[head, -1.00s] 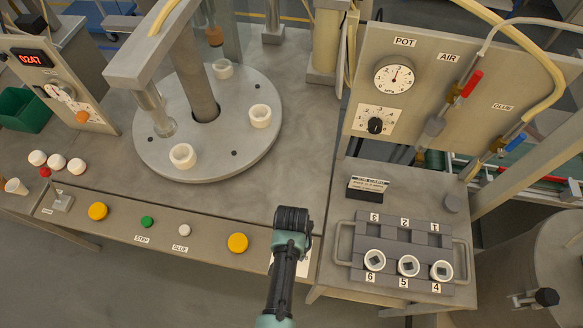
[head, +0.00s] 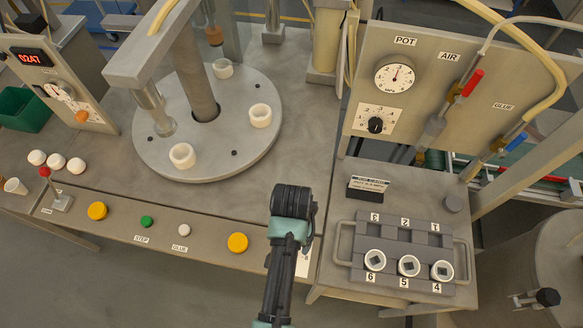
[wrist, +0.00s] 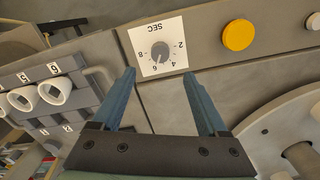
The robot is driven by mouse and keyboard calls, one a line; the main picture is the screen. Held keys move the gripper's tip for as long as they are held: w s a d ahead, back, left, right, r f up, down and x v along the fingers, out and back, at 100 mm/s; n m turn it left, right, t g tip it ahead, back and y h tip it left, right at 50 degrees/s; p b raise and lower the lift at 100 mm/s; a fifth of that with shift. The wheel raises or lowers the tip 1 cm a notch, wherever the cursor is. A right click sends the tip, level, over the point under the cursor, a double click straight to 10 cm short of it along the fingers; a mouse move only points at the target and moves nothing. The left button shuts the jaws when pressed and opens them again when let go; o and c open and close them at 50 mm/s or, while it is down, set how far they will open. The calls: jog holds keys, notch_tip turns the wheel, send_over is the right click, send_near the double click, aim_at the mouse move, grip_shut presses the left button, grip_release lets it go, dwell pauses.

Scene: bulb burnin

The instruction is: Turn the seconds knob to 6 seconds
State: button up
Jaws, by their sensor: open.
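The seconds knob (wrist: 160,50) is a small grey round knob on a white square plate (wrist: 137,40) marked SEC, with the numbers 2, 4, 6 and 8. Its dark mark seems to point toward the lower side of the scale, near 6 and 4; the exact value is too small to read. In the head view the knob is hidden by my arm, with only an edge of the white plate (head: 303,266) showing. My gripper (wrist: 160,80) is open and empty, its two blue fingers apart, with the knob seen beyond and between them. It also shows in the head view (head: 292,190).
A yellow button (head: 238,243) sits left of my gripper on the front panel. A grey rack (head: 343,258) with white cups stands to the right. The round turntable (head: 150,150) lies behind to the left. A black pot knob (head: 375,125) is on the upright panel.

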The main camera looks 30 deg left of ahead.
jog(key=shift+r, duration=2)
